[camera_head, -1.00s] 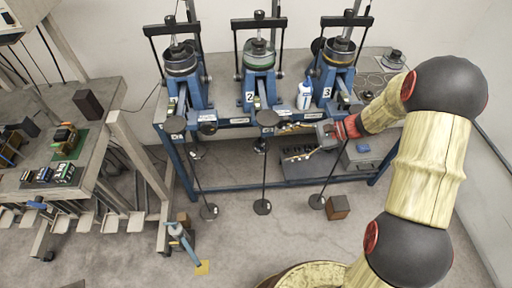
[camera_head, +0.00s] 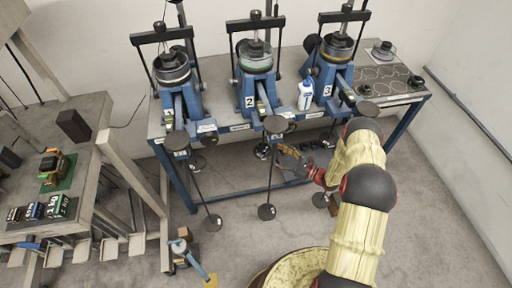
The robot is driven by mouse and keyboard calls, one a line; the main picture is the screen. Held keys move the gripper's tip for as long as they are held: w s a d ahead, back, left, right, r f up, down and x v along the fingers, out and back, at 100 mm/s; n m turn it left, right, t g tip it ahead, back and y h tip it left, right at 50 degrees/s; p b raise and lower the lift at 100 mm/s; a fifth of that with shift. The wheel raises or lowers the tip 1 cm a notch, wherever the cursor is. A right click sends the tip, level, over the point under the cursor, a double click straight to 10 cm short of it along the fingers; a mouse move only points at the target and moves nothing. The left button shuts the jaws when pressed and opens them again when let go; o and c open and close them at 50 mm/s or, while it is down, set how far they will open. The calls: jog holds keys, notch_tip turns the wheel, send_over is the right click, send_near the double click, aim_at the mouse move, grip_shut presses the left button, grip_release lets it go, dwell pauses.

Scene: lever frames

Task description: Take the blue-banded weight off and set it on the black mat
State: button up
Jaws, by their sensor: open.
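Three blue lever frames stand on the bench, numbered 2 (camera_head: 256,75) and 3 (camera_head: 328,72) at the middle and right, with another frame (camera_head: 181,92) at the left. I cannot make out a blue band on any weight. The black mat (camera_head: 372,78) with pale circle outlines lies at the bench's right end. My gripper (camera_head: 293,163) is open, low in front of the bench between the middle and right rods; its fingertips are small and unclear.
A white bottle (camera_head: 305,95) stands between frames 2 and 3. A dark round item (camera_head: 416,82) is at the mat's right edge, and a grey round device (camera_head: 382,50) stands behind it. A side table (camera_head: 92,115) is at left. The hanging rods are close to my arm.

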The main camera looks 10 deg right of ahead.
aim_at(264, 148)
jog(key=x, duration=0.3)
jog(key=b+x, duration=0.1)
jog(key=x, duration=0.2)
jog(key=shift+a, duration=0.5)
jog(key=shift+w+a, duration=0.15)
jog(key=shift+w, duration=0.2)
jog(key=shift+c, duration=0.2)
jog(key=shift+r, duration=0.1)
jog(key=c, duration=1.4)
